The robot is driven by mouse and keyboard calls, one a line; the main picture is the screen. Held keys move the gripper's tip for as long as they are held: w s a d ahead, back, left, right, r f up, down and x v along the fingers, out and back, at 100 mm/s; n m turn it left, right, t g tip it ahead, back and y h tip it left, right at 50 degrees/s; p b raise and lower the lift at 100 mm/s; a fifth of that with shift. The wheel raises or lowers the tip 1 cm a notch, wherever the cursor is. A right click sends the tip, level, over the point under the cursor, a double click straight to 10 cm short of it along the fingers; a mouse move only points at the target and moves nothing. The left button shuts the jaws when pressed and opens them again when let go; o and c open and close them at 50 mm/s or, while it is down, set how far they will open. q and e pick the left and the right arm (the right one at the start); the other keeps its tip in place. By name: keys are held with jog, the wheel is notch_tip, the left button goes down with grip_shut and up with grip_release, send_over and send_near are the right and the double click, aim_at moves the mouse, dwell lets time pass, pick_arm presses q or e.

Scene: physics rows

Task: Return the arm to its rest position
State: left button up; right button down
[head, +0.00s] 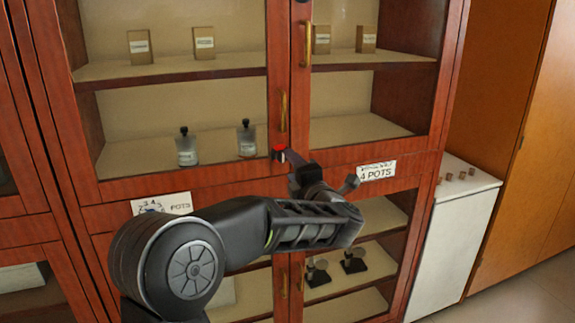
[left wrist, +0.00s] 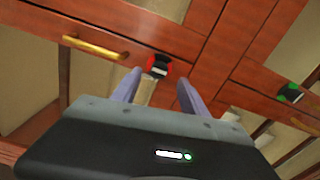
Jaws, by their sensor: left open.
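My left arm comes in from the left in the head view, stretched out in front of the wooden cabinet (head: 235,180). My left gripper (head: 322,172) is at the cabinet front, near the rail between the upper and lower doors. In the left wrist view the two fingers (left wrist: 158,82) are apart, with nothing held between them. A black and red knob or lock (left wrist: 158,66) on the cabinet front shows just beyond the fingertips; its red part (head: 279,150) also shows in the head view. I cannot tell whether a finger touches it. My right gripper is not in view.
The upper glass doors look closed, with brass handles (head: 283,111). Bottles (head: 187,147) and small boxes (head: 139,47) stand on the shelves behind. A white counter (head: 452,235) with small blocks stands right. Floor shows at lower right.

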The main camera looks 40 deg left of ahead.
pick_arm(q)
jog(key=shift+v, duration=0.95)
